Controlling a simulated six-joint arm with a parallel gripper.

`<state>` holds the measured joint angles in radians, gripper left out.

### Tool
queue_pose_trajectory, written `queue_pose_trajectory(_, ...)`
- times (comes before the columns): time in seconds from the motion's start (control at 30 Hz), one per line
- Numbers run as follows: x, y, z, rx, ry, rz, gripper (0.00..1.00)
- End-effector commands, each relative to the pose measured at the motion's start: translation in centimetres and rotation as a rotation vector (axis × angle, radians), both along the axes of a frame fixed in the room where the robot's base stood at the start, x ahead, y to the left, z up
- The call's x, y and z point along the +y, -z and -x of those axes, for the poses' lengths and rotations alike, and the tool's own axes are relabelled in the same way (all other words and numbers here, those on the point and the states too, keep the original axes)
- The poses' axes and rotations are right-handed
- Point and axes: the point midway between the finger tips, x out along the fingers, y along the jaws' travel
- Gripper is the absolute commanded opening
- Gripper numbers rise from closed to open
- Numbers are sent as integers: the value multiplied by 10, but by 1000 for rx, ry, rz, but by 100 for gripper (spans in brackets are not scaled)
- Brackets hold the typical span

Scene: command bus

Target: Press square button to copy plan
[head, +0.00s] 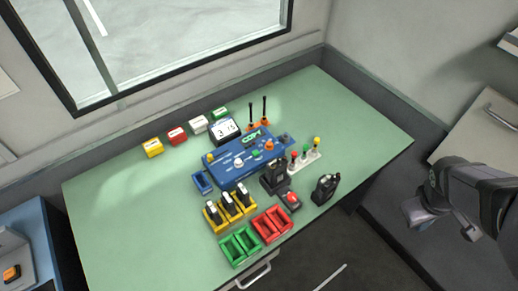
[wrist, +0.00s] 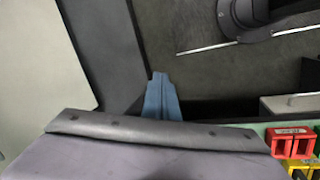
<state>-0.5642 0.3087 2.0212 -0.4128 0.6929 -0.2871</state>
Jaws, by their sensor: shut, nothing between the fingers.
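A blue console (head: 232,172) stands in the middle of the green table in the head view. Its top carries small controls: a white knob (head: 238,162), a green piece (head: 256,153) and an orange knob (head: 269,146). At this size I cannot tell which one is the square button. My gripper shows in the wrist view as blue fingers (wrist: 158,77) pressed together, with nothing between them. It is off the table's right side, well apart from the console. The console is not visible in the wrist view.
Red bins (head: 265,228), green bins (head: 233,250) and yellow holders (head: 213,224) with black handsets line the front of the green table (head: 125,205). A black radio (head: 325,188) stands at the right. Small coloured boxes line the back. The table's left and right ends are clear.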

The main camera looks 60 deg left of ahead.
Motion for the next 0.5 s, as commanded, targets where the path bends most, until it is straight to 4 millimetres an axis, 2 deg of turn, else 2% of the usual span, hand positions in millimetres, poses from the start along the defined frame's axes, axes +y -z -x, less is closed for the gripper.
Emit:
queue_pose_trajectory(0.03,25,-4,-6,-15,-96,21,0)
queue_pose_trajectory(0.23,113,-9,-19,-89,-430,97,0)
queue_pose_trajectory(0.37,171,-12,-16,-143,-629,143,0)
queue_pose_trajectory(0.5,231,-14,-3,-201,-830,189,0)
